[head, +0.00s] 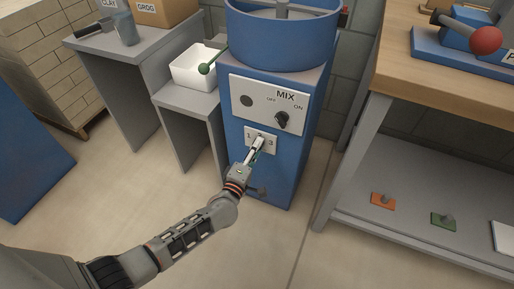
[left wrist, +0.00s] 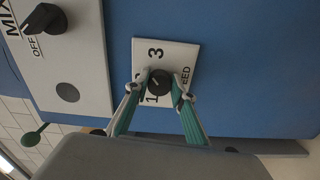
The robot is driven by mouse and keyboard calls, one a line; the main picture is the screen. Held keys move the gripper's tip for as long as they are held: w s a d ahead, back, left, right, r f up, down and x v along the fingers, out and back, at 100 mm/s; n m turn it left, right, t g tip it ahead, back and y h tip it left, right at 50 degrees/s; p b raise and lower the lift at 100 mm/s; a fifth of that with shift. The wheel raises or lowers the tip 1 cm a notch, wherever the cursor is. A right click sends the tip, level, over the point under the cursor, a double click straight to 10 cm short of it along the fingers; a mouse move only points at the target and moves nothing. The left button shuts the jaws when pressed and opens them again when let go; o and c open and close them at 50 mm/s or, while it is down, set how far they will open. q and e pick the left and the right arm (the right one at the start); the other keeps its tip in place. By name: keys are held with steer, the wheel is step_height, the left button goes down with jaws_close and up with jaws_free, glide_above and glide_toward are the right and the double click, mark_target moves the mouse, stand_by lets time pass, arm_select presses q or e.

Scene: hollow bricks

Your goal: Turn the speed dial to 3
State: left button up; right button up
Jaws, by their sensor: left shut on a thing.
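The speed dial (left wrist: 159,84) is a small black round knob on a white plate (left wrist: 156,46) marked 1 and 3, with the 2 partly covered. The plate is on the blue mixer's front, below the MIX panel; it also shows in the head view (head: 275,146). My left gripper (left wrist: 160,88) has its two teal-padded fingers on either side of the knob, closed on it. In the head view, my left gripper (head: 257,148) covers the knob and the middle of the plate. The number the knob points at is too small to tell. My right gripper is not in view.
Above the plate is the MIX panel (head: 264,95) with a black OFF/ON knob (head: 282,120). A white bin (head: 190,70) with a green-ended handle stands on a low grey stand to the left. A wooden-topped workbench (head: 400,75) stands to the right.

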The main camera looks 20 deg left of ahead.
arm_select(q)
steer(key=shift+f, duration=0.1)
steer(key=o, duration=1.1)
steer(key=shift+s, duration=0.1)
steer(key=s, duration=1.2)
steer(key=shift+a, duration=0.25)
